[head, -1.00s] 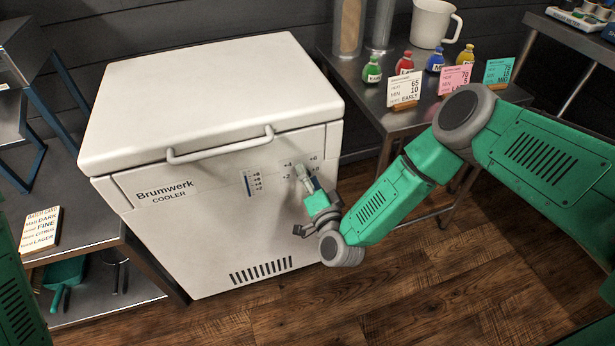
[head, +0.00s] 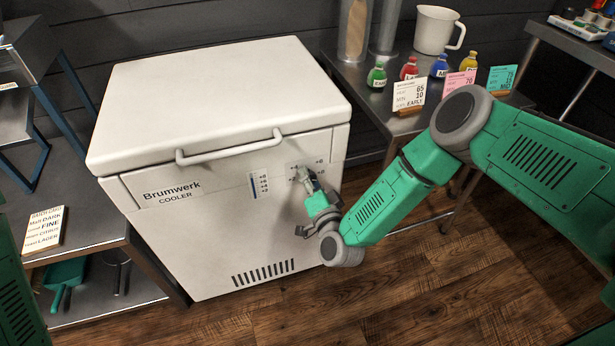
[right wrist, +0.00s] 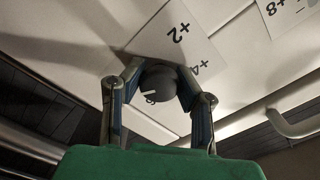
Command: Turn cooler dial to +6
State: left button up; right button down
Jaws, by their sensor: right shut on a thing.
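The white cooler (head: 220,235) stands in the middle of the head view with its lid closed. Its dial is on the front face at the upper right, over a label plate with numbers, and my right gripper hides most of it in the head view. My right gripper (head: 308,181) reaches it from the lower right. In the right wrist view the dark round dial (right wrist: 158,84) sits between the two fingers, which are shut on it. A short white pointer mark shows on the dial. The numbers +2 and +4 are readable on the plate (right wrist: 172,30); another number is partly hidden.
A cooler handle (head: 230,148) runs above the dial. A temperature scale (head: 259,185) is left of it. A steel table (head: 375,100) with small bottles, cards and a white jug (head: 436,30) stands at the right. A batch card (head: 43,230) lies on the left bench.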

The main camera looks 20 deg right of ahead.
jog(key=shift+d+n+p, duration=0.15)
jog(key=shift+n+p, duration=0.3)
jog(key=shift+n, duration=0.65)
jog(key=n+p, duration=0.1)
jog(key=n, duration=0.3)
jog(key=n+p, duration=0.1)
jog(key=n, duration=0.2)
jog(key=shift+n, duration=1.7)
jog(key=shift+f+n, duration=0.1)
jog(key=shift+n, duration=0.2)
jog(key=shift+s, duration=0.1)
jog(key=c, duration=1.1)
grip_release()
jog(key=shift+c, duration=0.2)
jog(key=s, duration=1.2)
